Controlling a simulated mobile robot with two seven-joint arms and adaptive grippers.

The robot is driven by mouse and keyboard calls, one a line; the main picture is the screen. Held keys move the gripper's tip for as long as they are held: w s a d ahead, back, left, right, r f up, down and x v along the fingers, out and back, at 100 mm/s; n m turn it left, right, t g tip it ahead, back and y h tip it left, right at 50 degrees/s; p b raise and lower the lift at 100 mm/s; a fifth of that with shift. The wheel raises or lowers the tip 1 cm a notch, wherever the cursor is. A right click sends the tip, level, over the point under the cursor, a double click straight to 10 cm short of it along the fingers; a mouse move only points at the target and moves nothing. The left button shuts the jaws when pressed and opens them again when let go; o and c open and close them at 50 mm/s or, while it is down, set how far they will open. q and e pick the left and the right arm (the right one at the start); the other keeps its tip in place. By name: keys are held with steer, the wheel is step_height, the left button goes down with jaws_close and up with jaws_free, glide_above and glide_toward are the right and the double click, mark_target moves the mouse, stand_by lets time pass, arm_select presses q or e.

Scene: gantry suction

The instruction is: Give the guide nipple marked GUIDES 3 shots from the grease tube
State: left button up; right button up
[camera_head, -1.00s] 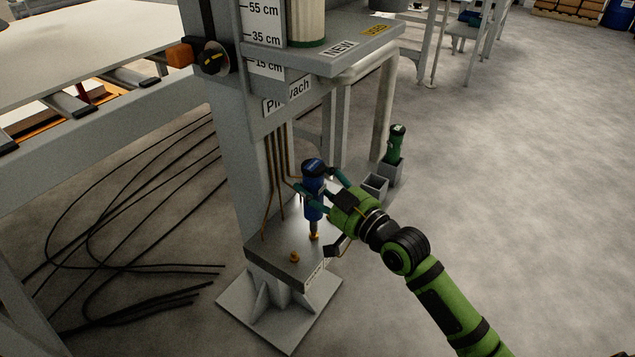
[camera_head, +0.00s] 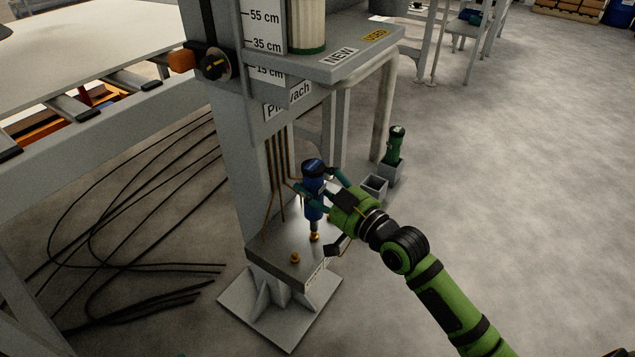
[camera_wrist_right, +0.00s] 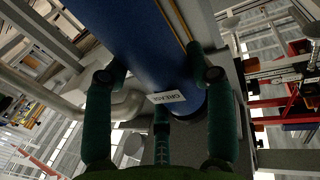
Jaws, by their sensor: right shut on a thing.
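The grease tube (camera_head: 313,179) is blue with a black cap and is upright, tip down, over the small grey shelf (camera_head: 285,262). My right gripper (camera_head: 322,189) is shut around its body. In the right wrist view the tube (camera_wrist_right: 150,40) fills the middle, with a GREASE label, between my right gripper's fingers (camera_wrist_right: 160,80). The tube's lower end is at a brass nipple (camera_head: 314,237); I cannot tell whether they touch. Another brass nipple (camera_head: 294,258) is free at the shelf's front left. The label on the shelf's front edge is too small to read. My left gripper is not in view.
A grey column stands behind the shelf with thin copper pipes (camera_head: 277,165) running down it. To the right, a green tube (camera_head: 396,143) stands in a grey holder beside an empty holder (camera_head: 375,186). Black cables (camera_head: 150,266) lie on the floor at left. The floor at right is clear.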

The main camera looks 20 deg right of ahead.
steer(key=shift+f+b, duration=0.35)
steer(key=shift+f, duration=0.2)
stand_by(0.4)
steer(key=shift+r+p, duration=0.65)
steer(key=shift+p, duration=0.2)
steer(key=shift+f+b, duration=0.35)
steer(key=shift+f, duration=0.3)
steer(key=shift+r+p, duration=0.4)
steer(key=shift+p, duration=0.2)
steer(key=shift+r, duration=0.25)
steer(key=shift+r+p, duration=0.1)
steer(key=shift+p, duration=0.2)
